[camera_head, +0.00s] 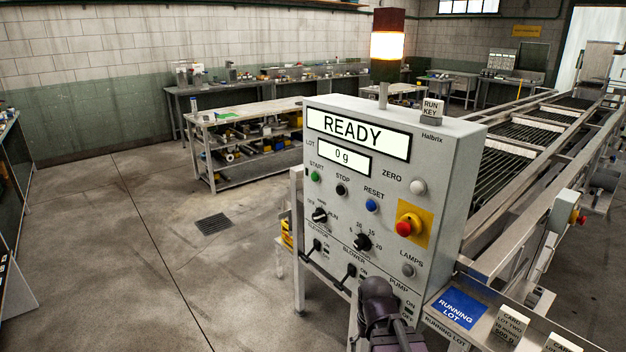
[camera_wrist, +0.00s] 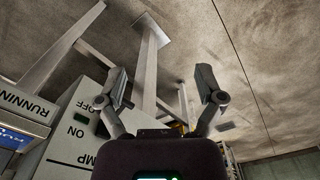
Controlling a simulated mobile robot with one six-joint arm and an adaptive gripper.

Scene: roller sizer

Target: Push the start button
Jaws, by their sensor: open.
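The start button is a small green button (camera_head: 315,176) labelled START, on the upper left of a grey control box (camera_head: 465,150). The box display (camera_head: 352,135) reads READY, and a smaller one (camera_head: 343,158) reads 0 g. My gripper (camera_wrist: 162,82) is open and empty in the wrist view, with the lower panel marked ON and part of PUMP close at its left. In the head view a dark part of my arm covers the panel's lower right, well below and right of the green button. The green button is not visible in the wrist view.
The black stop button (camera_head: 342,190), blue reset button (camera_head: 371,205), white zero button (camera_head: 418,187) and red emergency button (camera_head: 409,225) share the panel. Knobs and switches sit lower. A roller conveyor (camera_head: 520,140) runs behind right. The floor (camera_head: 130,230) at left is largely clear.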

